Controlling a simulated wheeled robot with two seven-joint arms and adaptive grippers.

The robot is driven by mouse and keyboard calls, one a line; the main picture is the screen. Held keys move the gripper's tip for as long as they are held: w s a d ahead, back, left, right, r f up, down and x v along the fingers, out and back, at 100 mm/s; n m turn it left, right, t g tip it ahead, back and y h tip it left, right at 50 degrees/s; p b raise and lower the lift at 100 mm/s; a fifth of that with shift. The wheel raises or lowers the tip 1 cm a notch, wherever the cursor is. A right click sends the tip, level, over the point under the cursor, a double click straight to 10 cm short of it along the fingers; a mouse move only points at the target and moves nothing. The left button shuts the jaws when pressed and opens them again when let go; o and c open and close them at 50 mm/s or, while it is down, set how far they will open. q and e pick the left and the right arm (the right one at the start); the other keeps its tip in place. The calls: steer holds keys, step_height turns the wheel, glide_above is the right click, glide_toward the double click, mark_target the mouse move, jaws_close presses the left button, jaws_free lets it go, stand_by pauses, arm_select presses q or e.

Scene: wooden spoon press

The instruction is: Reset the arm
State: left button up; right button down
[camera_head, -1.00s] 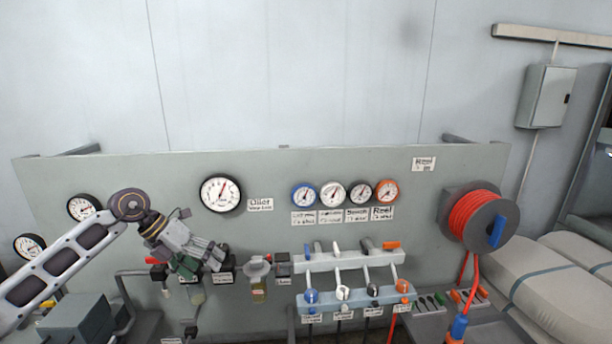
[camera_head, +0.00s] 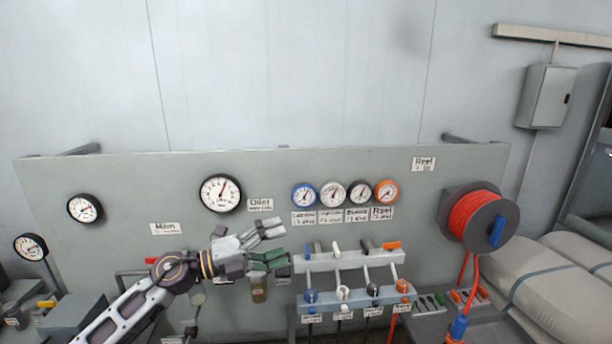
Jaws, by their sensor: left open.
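My left arm comes in from the lower left. My left gripper (camera_head: 275,244) is open and empty, its fingers pointing right, in front of the grey panel (camera_head: 120,190). It is left of the valve manifold (camera_head: 350,262) and below the Oiler label (camera_head: 260,204). It covers part of the fittings behind it; an amber oiler bowl (camera_head: 259,290) shows below the fingers. I cannot tell from this view how far the fingers are from the panel. My right gripper is not in view.
Several gauges sit on the panel, including a large white one (camera_head: 221,193) and an orange one (camera_head: 387,192). A red hose reel (camera_head: 474,216) juts out at the right, beside pale sacks (camera_head: 570,275). A grey box (camera_head: 75,318) stands at lower left. The wall above is clear.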

arm_select(q)
steer(key=w+a+f+n+t+y, duration=0.1)
steer(key=a+f+n+t+y, duration=0.35)
steer(key=n, duration=0.75)
steer(key=w+a+f+n+t+y, duration=0.1)
steer(key=w+a+n+t+y, duration=0.1)
steer(key=a+n+t+y, duration=0.6)
steer(key=s+a+f+n+g+y, duration=0.2)
steer(key=s+f+n+g+y, duration=0.1)
steer(key=f+n, duration=0.3)
steer(key=s+a+f+n+g+y, duration=0.2)
steer(key=s+f+n+g+y, duration=0.15)
steer(key=f, duration=0.45)
steer(key=s+f+n+g+h, duration=0.1)
steer(key=s+f+g, duration=0.5)
steer(key=s, duration=0.5)
steer(key=s+f+n+g, duration=0.2)
steer(key=s+f+g, duration=0.1)
steer(key=s+f, duration=0.65)
steer(key=s+f+g, duration=0.1)
steer(key=s+f, duration=0.2)
steer(key=f, duration=2.8)
steer(key=s+a+f+g, duration=0.1)
steer(key=s+a+f, duration=0.2)
steer(key=s+f, duration=1.7)
steer(key=s, duration=0.3)
steer(key=shift+a+f+m+g, duration=0.15)
steer(key=shift+f+m+g, duration=0.1)
steer(key=shift+m+g, duration=0.15)
